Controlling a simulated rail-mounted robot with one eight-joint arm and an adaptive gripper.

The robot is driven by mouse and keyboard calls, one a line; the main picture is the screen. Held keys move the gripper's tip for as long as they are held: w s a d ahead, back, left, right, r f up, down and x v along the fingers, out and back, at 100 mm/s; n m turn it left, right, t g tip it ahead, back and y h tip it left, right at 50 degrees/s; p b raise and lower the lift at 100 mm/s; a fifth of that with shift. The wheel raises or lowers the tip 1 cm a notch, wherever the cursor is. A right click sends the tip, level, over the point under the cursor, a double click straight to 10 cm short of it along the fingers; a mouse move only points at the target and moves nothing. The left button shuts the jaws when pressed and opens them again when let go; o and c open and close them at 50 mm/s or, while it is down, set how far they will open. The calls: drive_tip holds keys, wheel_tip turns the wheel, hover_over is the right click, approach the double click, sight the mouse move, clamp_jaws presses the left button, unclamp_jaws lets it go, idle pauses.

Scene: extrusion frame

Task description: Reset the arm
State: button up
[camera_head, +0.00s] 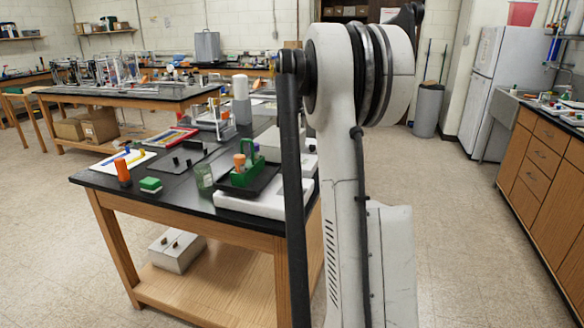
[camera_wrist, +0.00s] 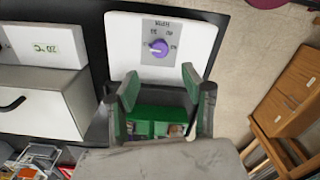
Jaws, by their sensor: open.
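My gripper (camera_wrist: 160,82) shows in the wrist view with its two fingers spread apart, open, with nothing held between the tips. Past the fingertips is a white device (camera_wrist: 190,30) with a purple knob. A green holder (camera_wrist: 155,122) shows between the fingers, lower in the picture; I cannot tell how far below them it is. In the head view my white and black arm fills the middle right, and my gripper is hidden there.
The black-topped bench (camera_head: 198,205) carries a green holder (camera_head: 247,172) in a black tray, an orange-topped item (camera_head: 123,172), a green block (camera_head: 150,185) and a glass beaker (camera_head: 205,180). A grey bin (camera_head: 427,112) and white fridge (camera_head: 492,90) stand behind. Open floor lies right of the bench.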

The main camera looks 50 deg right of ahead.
drive_tip(key=shift+r, duration=0.5)
drive_tip(key=s+a+r+m+t+h, duration=0.1)
drive_tip(key=s+a+r+m+t, duration=0.1)
drive_tip(key=a, duration=1.2)
drive_tip(key=s+a+r+m+t, duration=0.1)
drive_tip(key=s+a+r+m, duration=0.15)
drive_tip(key=a, duration=1.25)
drive_tip(key=s+a+f+m+t, duration=0.1)
drive_tip(key=s+a+f+t, duration=0.1)
drive_tip(key=s+a+f, duration=0.3)
drive_tip(key=s+a+f+m+t+y, duration=0.1)
drive_tip(key=s+a+f, duration=0.4)
drive_tip(key=s+a, duration=0.6)
drive_tip(key=a+m+t, duration=0.1)
drive_tip(key=a, duration=0.2)
drive_tip(key=shift+a, duration=0.15)
